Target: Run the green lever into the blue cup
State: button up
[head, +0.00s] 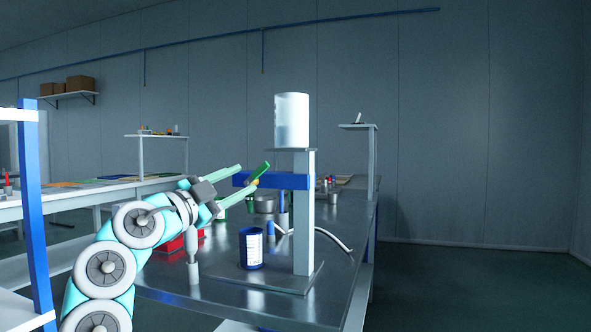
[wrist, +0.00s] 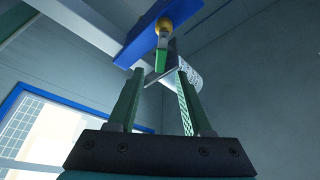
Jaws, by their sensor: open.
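The green lever (head: 261,170) sits at a yellow hub on the blue crossbar (head: 272,180) of a grey post, tilted up to the right in the head view. In the wrist view the lever (wrist: 160,60) hangs from the yellow hub (wrist: 163,26), its end between and just beyond my fingertips. My gripper (head: 243,175) is open, its pale green fingers pointing at the lever; the wrist view (wrist: 159,74) shows a gap between them. I cannot tell whether a finger touches the lever. The blue cup (head: 251,250) with a white label stands upright on the metal bench below the crossbar.
A whitish tank (head: 291,120) stands on top of the post. A grey bottle-shaped thing (head: 193,258) stands left of the cup, with a red bin (head: 176,243) behind it. A pale hose (head: 325,238) curves right of the post. The bench (head: 335,285) is bare at front right.

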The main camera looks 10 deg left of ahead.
aim_at(259, 171)
jog(key=p+x, duration=0.1)
jog(key=x, duration=0.6)
jog(key=shift+w+r, duration=0.1)
jog(key=shift+r, duration=0.05)
grip_shut()
dwell(0.5)
